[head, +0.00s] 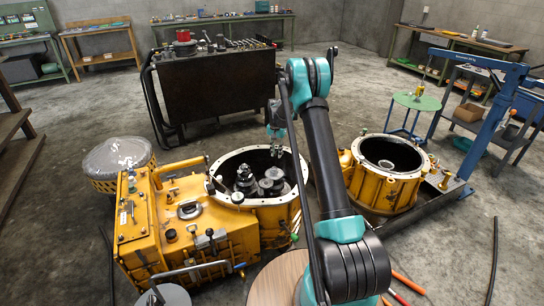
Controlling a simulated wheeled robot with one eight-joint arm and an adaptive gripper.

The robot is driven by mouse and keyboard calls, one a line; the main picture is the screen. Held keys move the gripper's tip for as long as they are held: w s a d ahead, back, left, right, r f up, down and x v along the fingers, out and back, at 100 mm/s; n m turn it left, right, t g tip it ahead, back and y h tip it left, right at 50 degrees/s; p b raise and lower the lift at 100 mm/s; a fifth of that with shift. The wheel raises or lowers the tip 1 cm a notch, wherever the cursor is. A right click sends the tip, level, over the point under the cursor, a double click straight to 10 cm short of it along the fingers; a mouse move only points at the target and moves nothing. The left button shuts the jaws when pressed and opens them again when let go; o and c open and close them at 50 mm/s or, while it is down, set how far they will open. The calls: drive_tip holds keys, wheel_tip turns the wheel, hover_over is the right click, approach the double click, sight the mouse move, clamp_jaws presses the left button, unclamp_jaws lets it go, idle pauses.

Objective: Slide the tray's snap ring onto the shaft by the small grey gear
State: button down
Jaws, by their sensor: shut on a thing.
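My gripper (277,146) hangs above the open round end of the yellow transmission housing (285,207), near its far rim. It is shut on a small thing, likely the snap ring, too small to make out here. Inside the housing stand a dark stacked gear shaft (245,181) on the left and small grey gears (272,179) to its right. The gripper is above and apart from them. I cannot tell for sure which shaft is the one by the small grey gear. The tray cannot be made out.
A second yellow housing (380,207) stands at right, beyond my arm, by a blue hoist (495,115). A dark tool cart (218,90) stands behind. A round wooden top (272,283) is at the bottom, partly behind my arm. A mesh-covered drum (117,160) is at left.

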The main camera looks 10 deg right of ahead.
drive_tip(key=shift+w+a+f+m, duration=0.35)
drive_tip(key=shift+w+f, duration=0.45)
drive_tip(key=shift+f, duration=1.1)
drive_tip(key=shift+w+a+f+m, duration=0.3)
drive_tip(key=shift+w+f, duration=0.5)
drive_tip(key=shift+f, duration=1.15)
drive_tip(key=shift+w+a+f+m, duration=0.35)
drive_tip(key=shift+w+f, duration=0.45)
drive_tip(key=shift+f, duration=1.1)
drive_tip(key=shift+s+a+f, duration=0.1)
drive_tip(key=shift+s+f, duration=0.05)
drive_tip(key=shift+s, duration=0.05)
drive_tip(key=shift+f, duration=0.45)
drive_tip(key=shift+f, duration=0.8)
drive_tip(key=c, duration=1.3)
unclamp_jaws()
